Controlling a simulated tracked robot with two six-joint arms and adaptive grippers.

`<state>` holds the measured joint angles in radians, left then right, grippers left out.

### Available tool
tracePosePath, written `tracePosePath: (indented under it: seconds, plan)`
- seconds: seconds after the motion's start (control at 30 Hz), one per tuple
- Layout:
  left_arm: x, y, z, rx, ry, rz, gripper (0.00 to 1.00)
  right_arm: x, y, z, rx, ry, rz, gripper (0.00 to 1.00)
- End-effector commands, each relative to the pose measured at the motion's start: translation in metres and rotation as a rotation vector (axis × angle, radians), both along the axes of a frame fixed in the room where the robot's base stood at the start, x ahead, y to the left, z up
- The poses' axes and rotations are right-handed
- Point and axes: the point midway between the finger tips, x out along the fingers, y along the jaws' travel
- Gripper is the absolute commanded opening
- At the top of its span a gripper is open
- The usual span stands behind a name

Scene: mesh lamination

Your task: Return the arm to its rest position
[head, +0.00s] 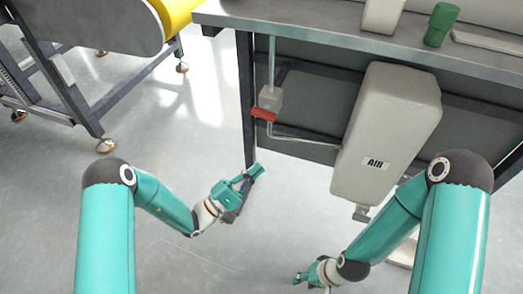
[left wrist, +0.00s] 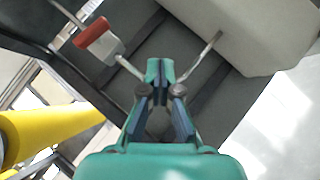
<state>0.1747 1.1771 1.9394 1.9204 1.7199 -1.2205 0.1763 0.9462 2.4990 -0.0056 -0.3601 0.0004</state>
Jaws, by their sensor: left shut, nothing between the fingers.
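My left gripper (head: 254,171) is in front of the workbench's left leg in the head view, above the grey floor. It is shut and empty. In the left wrist view its fingertips (left wrist: 160,68) meet at the middle, with nothing between them. My right gripper (head: 300,278) is low in the head view, below the white AIR box, small and partly hidden by its own wrist. I cannot tell whether its fingers are open or shut.
The workbench edge (head: 340,38) runs above both grippers. A red lever (head: 264,114) on a grey valve and the white AIR box (head: 385,140) hang below it. A wheeled frame with a yellow roll (head: 178,12) stands at left. The floor (head: 180,115) between is clear.

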Motion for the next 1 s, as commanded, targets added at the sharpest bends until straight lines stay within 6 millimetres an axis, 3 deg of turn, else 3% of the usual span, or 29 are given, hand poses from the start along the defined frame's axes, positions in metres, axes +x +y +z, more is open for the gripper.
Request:
tracePosePath:
  seconds: [0.2, 0.77, 0.87, 1.0]
  plan:
    - [-0.011, 0.005, -0.011, 0.0, -0.001, 0.0, 0.0, 0.0, 0.0, 0.003, 0.0, 0.0, 0.0, 0.4]
    - [-0.012, 0.004, -0.013, 0.003, 0.002, -0.007, 0.0, 0.0, 0.0, 0.003, 0.0, 0.0, 0.0, 0.4]
    - [-0.021, -0.003, -0.018, 0.025, 0.029, -0.059, 0.0, 0.0, 0.0, 0.003, 0.0, 0.0, 0.0, 0.4]
    - [-0.059, -0.029, -0.039, 0.124, 0.138, -0.264, 0.0, 0.0, 0.0, 0.003, 0.0, 0.0, 0.0, 0.4]
